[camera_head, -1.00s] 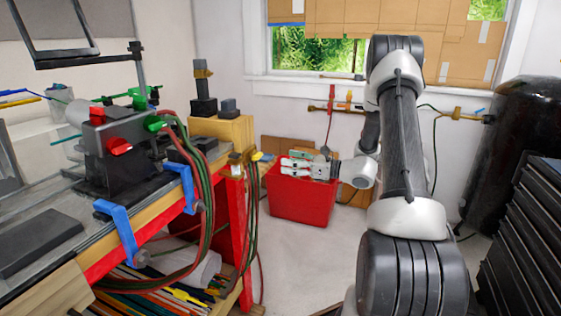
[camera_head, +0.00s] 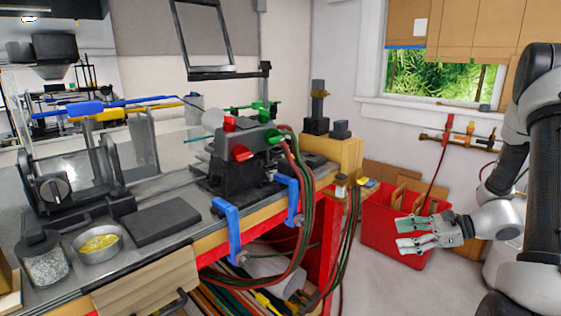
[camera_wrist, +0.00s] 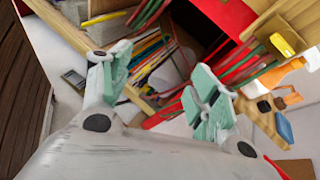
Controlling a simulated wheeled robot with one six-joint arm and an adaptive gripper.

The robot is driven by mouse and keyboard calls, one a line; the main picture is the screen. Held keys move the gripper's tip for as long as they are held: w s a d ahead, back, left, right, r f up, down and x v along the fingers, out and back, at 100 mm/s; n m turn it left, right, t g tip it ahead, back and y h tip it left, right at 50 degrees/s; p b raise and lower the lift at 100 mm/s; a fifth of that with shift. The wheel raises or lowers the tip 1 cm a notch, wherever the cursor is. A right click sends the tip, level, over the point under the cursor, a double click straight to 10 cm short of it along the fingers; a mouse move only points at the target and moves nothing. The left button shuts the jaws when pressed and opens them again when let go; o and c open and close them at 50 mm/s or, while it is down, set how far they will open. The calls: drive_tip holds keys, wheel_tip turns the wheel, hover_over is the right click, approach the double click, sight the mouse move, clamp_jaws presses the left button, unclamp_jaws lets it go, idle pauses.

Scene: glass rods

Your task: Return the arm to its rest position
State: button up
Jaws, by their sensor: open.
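My gripper (camera_head: 408,234) is at the right in the head view, with its fingers pointing left. It is in front of the red bin (camera_head: 372,213), and nothing shows between its fingers. In the wrist view my gripper (camera_wrist: 160,95) has its two pale green fingertips well apart and empty. Beyond them are the bench's lower shelf and the coloured rods (camera_wrist: 158,50) on it. My arm rises at the right edge of the head view, bent at the elbow.
The workbench (camera_head: 160,262) fills the left and middle, with a torch (camera_head: 245,155), blue clamps (camera_head: 228,230), a dish of yellow bits (camera_head: 98,243) and a jar (camera_head: 43,262). Hoses (camera_head: 305,200) hang at its end. Floor (camera_head: 375,290) is clear below the gripper.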

drive_tip(key=s+d+r+n+g+h, duration=0.1)
drive_tip(key=s+r+n+g+h, duration=0.3)
drive_tip(key=s+n, duration=0.4)
drive_tip(key=s+d+r+n+g+h, duration=0.15)
drive_tip(key=s+r+n+h, duration=0.35)
drive_tip(key=s, duration=0.5)
drive_tip(key=s+a+r+n+t+h, duration=0.1)
drive_tip(key=s+r+n+t, duration=0.1)
drive_tip(key=r, duration=0.4)
drive_tip(key=s+a+r+n+t+h, duration=0.1)
drive_tip(key=s+r+n+t+h, duration=0.1)
drive_tip(key=r+n, duration=0.3)
drive_tip(key=shift+s+a+r+t, duration=0.2)
drive_tip(key=shift+s+r+t, duration=0.15)
drive_tip(key=shift+s+r, duration=0.35)
